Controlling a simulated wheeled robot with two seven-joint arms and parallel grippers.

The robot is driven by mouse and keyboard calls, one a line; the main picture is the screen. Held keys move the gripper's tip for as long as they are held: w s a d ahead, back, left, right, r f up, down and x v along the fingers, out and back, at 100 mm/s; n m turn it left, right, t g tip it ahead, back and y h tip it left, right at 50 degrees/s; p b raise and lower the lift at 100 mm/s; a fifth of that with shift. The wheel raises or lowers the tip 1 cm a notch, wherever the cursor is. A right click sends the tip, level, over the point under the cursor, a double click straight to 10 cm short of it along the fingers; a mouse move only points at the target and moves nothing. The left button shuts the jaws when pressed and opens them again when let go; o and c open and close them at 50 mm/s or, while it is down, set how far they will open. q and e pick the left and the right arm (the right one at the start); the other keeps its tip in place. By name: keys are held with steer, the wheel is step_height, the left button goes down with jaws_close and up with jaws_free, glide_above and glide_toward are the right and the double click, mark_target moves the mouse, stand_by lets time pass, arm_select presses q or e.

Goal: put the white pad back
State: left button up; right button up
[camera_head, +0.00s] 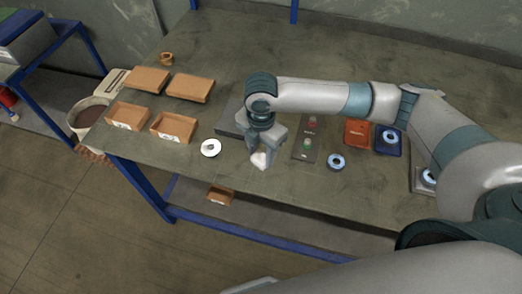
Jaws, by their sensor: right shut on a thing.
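My right gripper (262,150) points down over the front middle of the table and is shut on a small pale white thing, which looks like the white pad (260,160). The fingers cover part of it, and I cannot tell whether it touches the table. A white disc with a dark centre hole (203,149) lies flat on the table to the left of the gripper. A dark grey plate (230,121) lies just behind and left of the gripper, partly hidden by it. My left gripper is not in view.
Further right are a blue disc (331,165), an orange tray (357,133) and a blue tray (382,152) holding a disc. Several orange bins (127,116) stand at the left. The front table edge is close.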

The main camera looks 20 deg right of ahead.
mark_target(261, 156)
steer(key=shift+f, duration=0.15)
steer(key=o, duration=1)
step_height(261, 156, up, 12)
steer(key=b, duration=0.3)
stand_by(0.4)
